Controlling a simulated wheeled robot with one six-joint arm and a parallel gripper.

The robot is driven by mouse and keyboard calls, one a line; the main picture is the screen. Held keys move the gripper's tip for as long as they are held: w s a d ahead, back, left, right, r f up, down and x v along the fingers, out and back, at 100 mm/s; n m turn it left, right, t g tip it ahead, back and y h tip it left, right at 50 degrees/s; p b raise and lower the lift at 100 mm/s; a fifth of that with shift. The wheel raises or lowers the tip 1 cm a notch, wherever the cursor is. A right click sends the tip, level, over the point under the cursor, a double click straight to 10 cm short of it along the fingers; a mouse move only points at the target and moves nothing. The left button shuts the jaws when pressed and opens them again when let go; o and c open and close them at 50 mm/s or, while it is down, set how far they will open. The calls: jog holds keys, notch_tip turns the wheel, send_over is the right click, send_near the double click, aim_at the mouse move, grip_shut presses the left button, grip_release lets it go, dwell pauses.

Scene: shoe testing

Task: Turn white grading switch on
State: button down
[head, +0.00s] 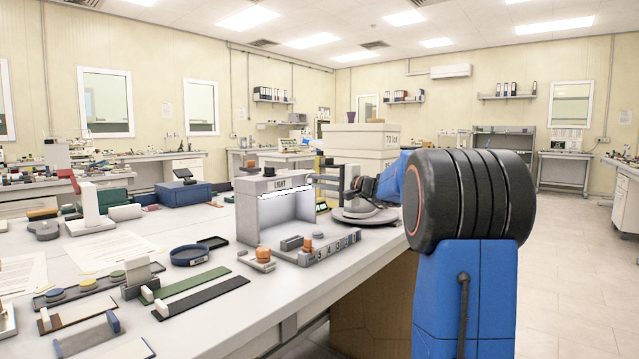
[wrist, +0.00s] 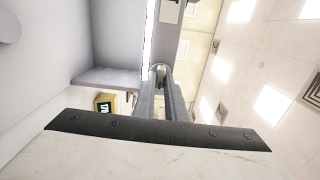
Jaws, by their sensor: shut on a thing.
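The grey booth marked LIGHT (head: 281,212) stands on the bench in the head view. A bright white strip runs under its top edge. In the wrist view its grey panel (wrist: 120,35) fills the upper left, with the bright strip (wrist: 149,40) beside the fingers. My gripper (head: 346,192) is at the booth's right side, small and partly hidden by my arm. In the wrist view my gripper (wrist: 160,72) has its fingers close together around a small pale rounded piece at the tips. I cannot tell for sure whether this is the white grading switch.
A round grey stand (head: 366,214) lies below my gripper near the bench edge. A blue dish (head: 189,255) and flat strips lie to the left. Open floor is at the right.

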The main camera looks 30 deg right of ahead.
jog(key=c, duration=1.8)
grip_release()
jog(key=shift+s+d, duration=0.1)
jog(key=v, duration=1.7)
jog(key=shift+s, duration=0.1)
